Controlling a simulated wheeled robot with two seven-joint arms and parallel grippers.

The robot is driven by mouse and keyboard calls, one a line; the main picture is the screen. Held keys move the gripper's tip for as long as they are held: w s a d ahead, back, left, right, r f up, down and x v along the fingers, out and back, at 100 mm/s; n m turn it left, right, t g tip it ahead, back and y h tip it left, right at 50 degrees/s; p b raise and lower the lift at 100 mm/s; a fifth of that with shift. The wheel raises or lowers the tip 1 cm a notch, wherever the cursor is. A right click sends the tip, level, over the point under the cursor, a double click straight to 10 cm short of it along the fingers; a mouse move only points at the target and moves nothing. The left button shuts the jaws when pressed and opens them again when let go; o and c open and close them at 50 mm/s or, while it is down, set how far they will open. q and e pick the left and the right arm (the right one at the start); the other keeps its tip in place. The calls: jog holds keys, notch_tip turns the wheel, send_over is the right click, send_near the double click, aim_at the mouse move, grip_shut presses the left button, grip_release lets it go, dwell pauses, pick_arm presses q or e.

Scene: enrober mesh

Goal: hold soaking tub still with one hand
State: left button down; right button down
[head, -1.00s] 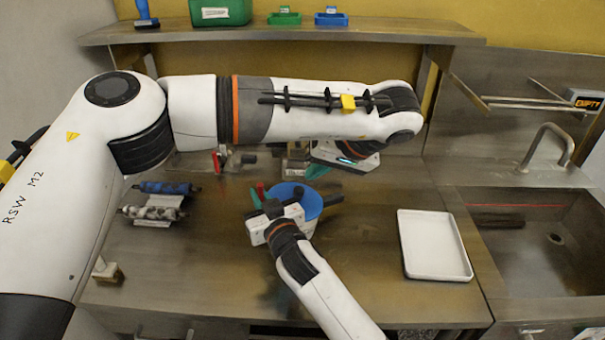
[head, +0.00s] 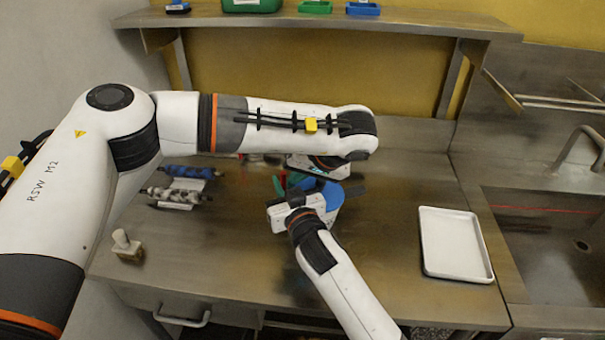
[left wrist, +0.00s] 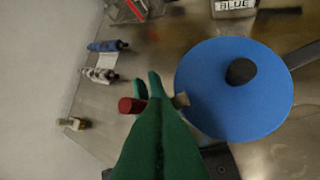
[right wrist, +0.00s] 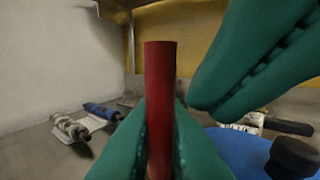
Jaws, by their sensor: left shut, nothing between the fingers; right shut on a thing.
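A round blue piece (head: 333,197) with a dark knob lies on the bench; it fills the right of the left wrist view (left wrist: 215,100). I cannot tell whether it is the soaking tub or its lid. An upright red cylindrical grip (right wrist: 160,75) stands at its left side. My right gripper (right wrist: 160,130) is shut on this red grip, a green finger on each side. My left gripper (left wrist: 160,110) is shut and empty, just above and beside the red grip; its green fingers also show in the right wrist view (right wrist: 225,75). The left forearm hides part of the scene behind.
Blue (head: 190,172) and patterned (head: 172,194) rollers lie on the left. A small pale-handled block (head: 127,246) is at the front left. A white tray (head: 455,244) lies on the right, by the sink (head: 560,230).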

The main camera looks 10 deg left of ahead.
pick_arm(q)
jog(key=shift+a, duration=0.1)
jog(key=shift+s+a+n+t+h, duration=0.15)
jog(key=shift+a+n+t+h, duration=0.15)
jog(key=shift+a+t+h, duration=0.15)
jog(key=shift+s+a+r+h, duration=0.1)
jog(key=shift+s+a+h, duration=0.15)
jog(key=shift+s+h, duration=0.15)
jog(key=s+a+f+n+t+h, duration=0.2)
jog(key=s+a+t+h, duration=0.1)
jog(key=s+a+h, duration=0.1)
jog(key=shift+a, duration=0.75)
dwell(0.3)
jog(key=shift+w+t, duration=0.1)
jog(key=shift+t, duration=0.15)
dwell(0.5)
jog(key=shift+d, duration=0.1)
dwell(0.3)
jog(key=shift+w+d, duration=0.4)
jog(key=shift+d, duration=0.15)
